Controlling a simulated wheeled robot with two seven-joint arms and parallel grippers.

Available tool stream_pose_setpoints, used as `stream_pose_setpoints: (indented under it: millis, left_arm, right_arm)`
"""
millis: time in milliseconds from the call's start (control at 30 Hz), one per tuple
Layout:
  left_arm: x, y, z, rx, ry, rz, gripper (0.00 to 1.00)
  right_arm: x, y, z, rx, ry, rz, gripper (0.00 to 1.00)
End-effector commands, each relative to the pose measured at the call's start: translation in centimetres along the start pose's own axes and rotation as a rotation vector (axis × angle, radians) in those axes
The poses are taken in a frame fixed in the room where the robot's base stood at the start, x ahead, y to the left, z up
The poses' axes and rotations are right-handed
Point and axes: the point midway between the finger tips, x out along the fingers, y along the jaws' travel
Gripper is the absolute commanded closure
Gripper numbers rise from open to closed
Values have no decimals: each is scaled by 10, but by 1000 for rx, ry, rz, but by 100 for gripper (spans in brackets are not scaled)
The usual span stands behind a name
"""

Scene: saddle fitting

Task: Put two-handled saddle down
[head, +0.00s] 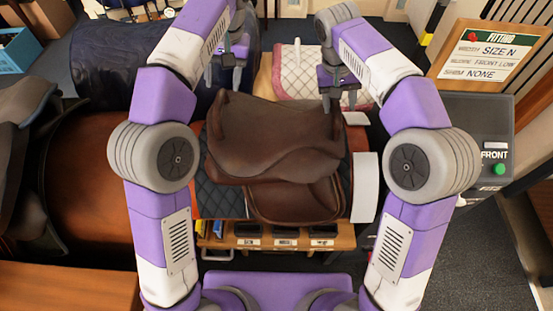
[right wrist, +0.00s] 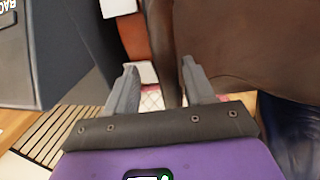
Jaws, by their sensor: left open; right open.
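The brown leather two-handled saddle (head: 275,135) sits on a dark quilted pad (head: 225,185) over the brown fitting form in the middle of the head view. Its flap hangs toward me. My left gripper (head: 224,84) is open at the saddle's far left corner. My right gripper (head: 339,102) is open at its far right corner. In the right wrist view, a dark brown strap-like part (right wrist: 162,45) shows between the spread fingers of the right gripper (right wrist: 158,85), with the saddle's leather (right wrist: 235,45) beside it. I cannot tell whether the fingers touch it.
A fitting sign (head: 488,58) and a grey console with a green button (head: 499,169) stand at the right. A white quilted pad (head: 298,72) lies behind the saddle. Another saddle (head: 25,150) stands at the left. A drawer shelf (head: 285,232) is below the form.

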Motion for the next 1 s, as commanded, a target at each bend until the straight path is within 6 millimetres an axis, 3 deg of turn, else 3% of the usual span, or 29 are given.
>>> stream_pose_setpoints:
  millis: [233,433,1000]
  left_arm:
    - [0,0,0,0,0,0,47]
    - [0,0,0,0,0,0,47]
    - [0,0,0,0,0,0,47]
  right_arm:
    - [-37,-1,-1,0,3,-2,47]
    - [-56,0,0,-1,1,0,47]
    - [-64,0,0,-1,-1,0,47]
